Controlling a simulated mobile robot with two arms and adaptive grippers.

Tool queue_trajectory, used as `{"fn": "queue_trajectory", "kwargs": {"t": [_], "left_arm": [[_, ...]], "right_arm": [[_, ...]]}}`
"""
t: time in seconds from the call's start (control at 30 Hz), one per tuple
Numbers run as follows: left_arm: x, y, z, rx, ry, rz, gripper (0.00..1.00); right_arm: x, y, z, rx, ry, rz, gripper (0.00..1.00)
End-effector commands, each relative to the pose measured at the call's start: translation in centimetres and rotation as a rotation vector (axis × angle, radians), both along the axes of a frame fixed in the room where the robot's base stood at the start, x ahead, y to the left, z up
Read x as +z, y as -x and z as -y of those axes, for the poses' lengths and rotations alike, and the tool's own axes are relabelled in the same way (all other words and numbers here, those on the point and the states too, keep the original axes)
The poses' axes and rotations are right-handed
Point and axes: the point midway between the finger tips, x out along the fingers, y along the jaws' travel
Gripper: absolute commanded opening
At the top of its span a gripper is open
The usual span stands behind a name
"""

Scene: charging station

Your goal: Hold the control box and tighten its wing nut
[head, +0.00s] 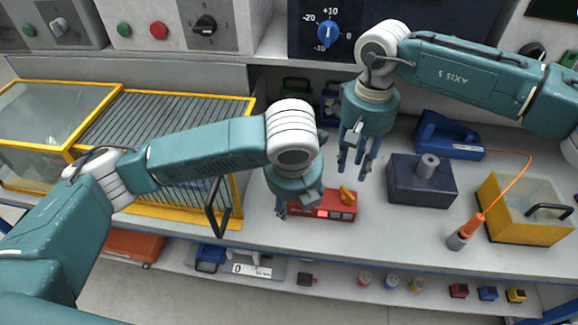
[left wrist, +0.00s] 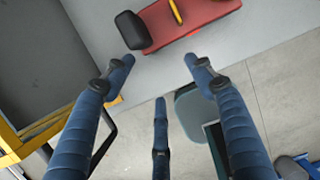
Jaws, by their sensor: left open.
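The control box (head: 325,213) is a small red box on the grey worktop near its front edge. A yellow wing nut (head: 347,196) stands on its top. The left wrist view shows the red box (left wrist: 195,22) at the top edge, with a black piece at its end and part of the wing nut (left wrist: 175,12). My left gripper (head: 297,207) is open at the box's left end and partly hides it. In the left wrist view its spread fingers (left wrist: 160,70) hold nothing. My right gripper (head: 358,170) points down above and behind the box, fingers apart and empty.
A dark block with a grey cylinder (head: 420,182) stands right of the box. A yellow-framed grille (head: 160,118) lies left. A lower shelf (head: 340,282) holds small items.

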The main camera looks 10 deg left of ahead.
Motion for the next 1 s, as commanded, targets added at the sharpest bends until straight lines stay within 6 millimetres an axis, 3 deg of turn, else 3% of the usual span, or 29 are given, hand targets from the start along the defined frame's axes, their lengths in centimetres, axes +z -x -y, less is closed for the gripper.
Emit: {"fn": "queue_trajectory", "kwargs": {"t": [0.03,0.13,0.23,0.33,0.47,0.8,1.0], "left_arm": [[1.7,-1.1,-0.6,-0.014,-0.004,0.035,0.55],[4.0,-2.5,-1.3,-0.040,-0.011,0.082,0.55],[5.3,-3.2,-1.7,-0.054,-0.016,0.109,0.55],[5.4,-3.6,-1.9,-0.059,-0.018,0.117,0.55],[4.0,-4.1,-1.9,-0.058,-0.018,0.116,0.55],[-1.7,-6.4,-1.9,-0.057,-0.018,0.115,0.55],[-3.7,-7.3,-1.8,-0.058,-0.016,0.116,0.55]], "right_arm": [[0.0,0.0,0.0,0.000,0.000,0.000,0.31],[0.0,0.0,0.0,0.000,0.000,0.000,0.31],[0.0,0.0,0.0,0.000,0.000,0.000,0.31],[0.0,0.0,0.0,0.000,0.000,0.000,0.31],[0.0,0.0,0.0,0.000,0.000,0.000,0.31],[0.0,0.0,0.0,0.000,0.000,0.000,0.31],[0.0,0.0,0.0,0.000,0.000,0.000,0.31]]}}
